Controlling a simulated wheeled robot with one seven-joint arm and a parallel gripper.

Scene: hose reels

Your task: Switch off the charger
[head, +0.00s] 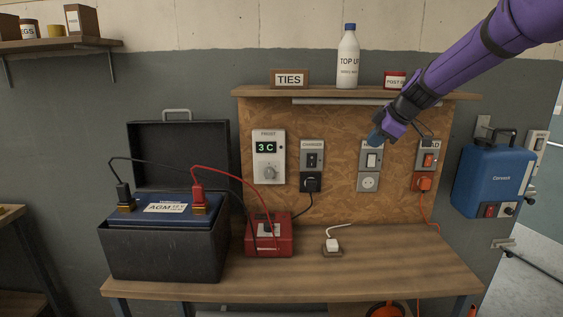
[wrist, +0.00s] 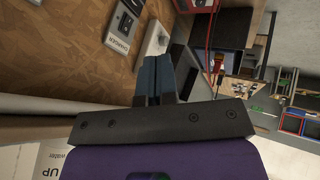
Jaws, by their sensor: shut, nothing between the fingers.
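The charger switch (head: 312,158) is a grey plate with a dark rocker on the chipboard panel. It also shows near the top of the wrist view (wrist: 123,22), labelled CHARGER. I cannot tell its rocker's position. A black plug (head: 311,184) sits in the socket below it, with a black cable towards the red charger box (head: 269,240) on the bench. Red and black leads run from the box to the AGM battery (head: 165,209). My gripper (head: 376,138) is shut and empty, right of the charger switch and apart from it. Its blue fingertips (wrist: 153,78) are together in the wrist view.
A white-rocker switch (head: 371,158) is close by my gripper, and a red-rocker switch (head: 428,158) is farther right. A shelf (head: 440,95) with a bottle (head: 348,60) overhangs the panel.

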